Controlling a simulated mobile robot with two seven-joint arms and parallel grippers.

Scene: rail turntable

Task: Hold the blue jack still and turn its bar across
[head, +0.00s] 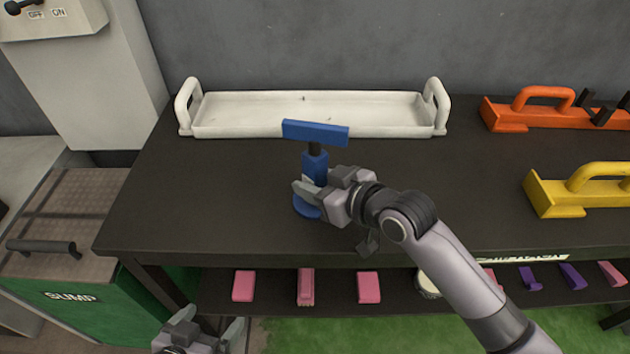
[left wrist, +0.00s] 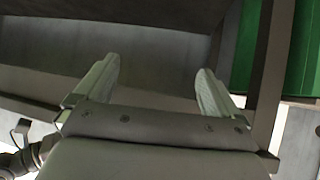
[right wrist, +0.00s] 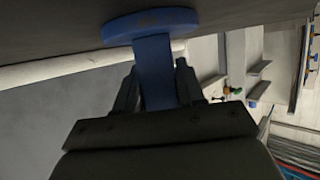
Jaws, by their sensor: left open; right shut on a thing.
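The blue jack (head: 315,166) stands upright on the dark table, with a round blue base (head: 304,209), a blue body and a dark neck. Its blue bar (head: 315,132) sits on top and lies roughly left to right in the head view, tilted a little down to the right. My right gripper (head: 312,188) is shut on the jack's body from the right. The right wrist view shows the blue body (right wrist: 155,75) between the two fingers, with the round base beyond. My left gripper (head: 212,332) is open and empty, low in front of the table; its spread fingers show in the left wrist view (left wrist: 155,85).
A long white tray (head: 320,132) with end handles lies behind the jack. An orange tool (head: 510,118) and a yellow tool (head: 545,198) are at the right. Pink blocks (head: 368,286) sit on the lower shelf. The tabletop left of the jack is clear.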

